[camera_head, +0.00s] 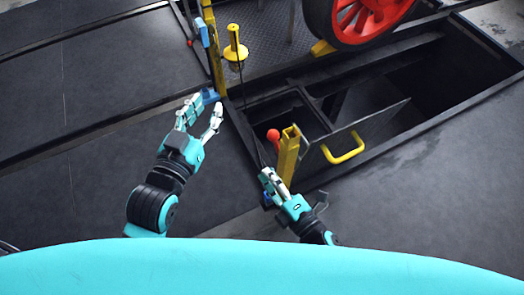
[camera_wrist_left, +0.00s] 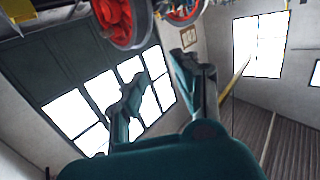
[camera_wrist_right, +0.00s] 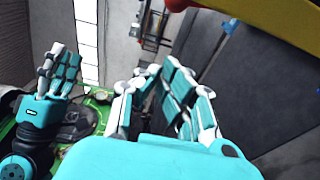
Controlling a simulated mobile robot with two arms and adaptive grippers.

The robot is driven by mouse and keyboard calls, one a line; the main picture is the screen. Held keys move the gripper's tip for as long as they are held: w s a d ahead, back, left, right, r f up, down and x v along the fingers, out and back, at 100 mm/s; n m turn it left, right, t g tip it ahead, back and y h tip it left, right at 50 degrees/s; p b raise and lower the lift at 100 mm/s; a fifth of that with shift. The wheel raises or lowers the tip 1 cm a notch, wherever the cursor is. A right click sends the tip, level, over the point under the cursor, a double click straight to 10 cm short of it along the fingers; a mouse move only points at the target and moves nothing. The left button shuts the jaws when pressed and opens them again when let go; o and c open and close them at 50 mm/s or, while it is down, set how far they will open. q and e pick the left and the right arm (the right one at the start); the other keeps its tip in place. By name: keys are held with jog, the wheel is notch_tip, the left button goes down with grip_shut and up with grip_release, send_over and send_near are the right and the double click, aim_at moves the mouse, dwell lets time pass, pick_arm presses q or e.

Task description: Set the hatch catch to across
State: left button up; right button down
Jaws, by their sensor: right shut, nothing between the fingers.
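The hatch panel (camera_head: 372,132) with its yellow handle (camera_head: 344,149) stands tilted at the opening in the dark floor. A yellow post (camera_head: 287,156) rises at the opening's near edge, with a red ball knob (camera_head: 273,135) beside it. I cannot tell which small part is the hatch catch, or how it is set. My right gripper (camera_head: 268,178) is shut and empty, close to the post's lower left side; I cannot tell if they touch. Its fingers also show in the right wrist view (camera_wrist_right: 165,88). My left gripper (camera_head: 202,112) is open and empty, left of the opening.
A blue-and-yellow upright (camera_head: 213,55) stands just beyond my left gripper, with a yellow knob on a stem (camera_head: 235,50) beside it. A red wheel (camera_head: 362,18) is at the back. The deep floor opening (camera_head: 440,75) lies right. Floor at left is clear.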

aim_at(276, 145)
pick_arm(q)
jog(key=shift+s+r, duration=0.1)
jog(key=shift+r, duration=0.25)
pick_arm(e)
jog(key=shift+a+r, duration=0.1)
jog(key=shift+r, duration=0.1)
